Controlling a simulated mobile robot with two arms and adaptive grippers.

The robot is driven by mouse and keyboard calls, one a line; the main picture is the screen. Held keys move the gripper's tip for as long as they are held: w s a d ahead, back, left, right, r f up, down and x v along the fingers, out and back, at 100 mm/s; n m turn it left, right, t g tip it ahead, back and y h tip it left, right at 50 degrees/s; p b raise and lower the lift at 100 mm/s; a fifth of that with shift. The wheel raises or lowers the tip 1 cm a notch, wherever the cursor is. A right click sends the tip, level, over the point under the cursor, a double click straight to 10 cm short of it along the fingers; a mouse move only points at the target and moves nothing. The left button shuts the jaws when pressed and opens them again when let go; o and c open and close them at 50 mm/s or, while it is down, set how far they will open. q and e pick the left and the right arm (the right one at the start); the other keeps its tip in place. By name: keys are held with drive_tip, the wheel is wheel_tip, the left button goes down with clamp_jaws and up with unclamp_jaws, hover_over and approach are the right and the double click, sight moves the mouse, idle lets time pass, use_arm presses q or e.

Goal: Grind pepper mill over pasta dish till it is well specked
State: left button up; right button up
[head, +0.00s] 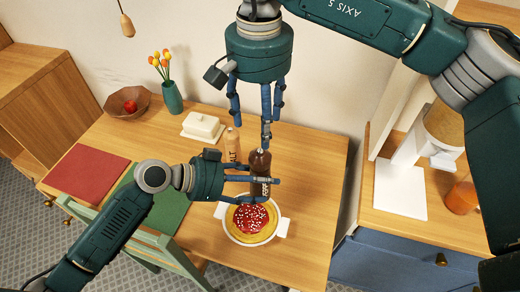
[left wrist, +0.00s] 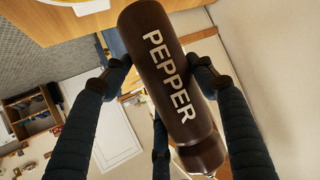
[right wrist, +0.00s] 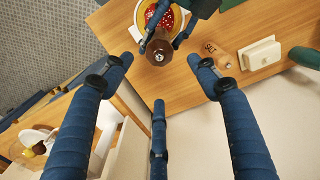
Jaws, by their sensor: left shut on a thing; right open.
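A dark brown pepper mill (head: 260,164) stands roughly upright above the pasta dish (head: 249,235), a white two-handled bowl with yellow pasta, red sauce and white specks. My left gripper (head: 272,187) is shut around the mill's body, and the label PEPPER shows on the mill (left wrist: 170,75) between the fingers in the left wrist view. My right gripper (head: 256,120) is open, pointing down from above, with its fingertips close to the mill's top. In the right wrist view, the mill's top (right wrist: 159,48) with a silver knob lies beyond the open fingers. The mill hides part of the dish.
A light wooden salt mill (head: 232,145) and a white butter dish (head: 202,127) stand behind on the table (head: 305,175). A teal vase (head: 172,97) with tulips and a bowl (head: 127,104) with a red fruit are at the back left. The table's right side is clear.

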sight(260, 149)
wheel_tip(260, 149, down, 10)
drive_tip(key=shift+f, duration=0.1)
idle(0.4)
drive_tip(key=c, duration=1.2)
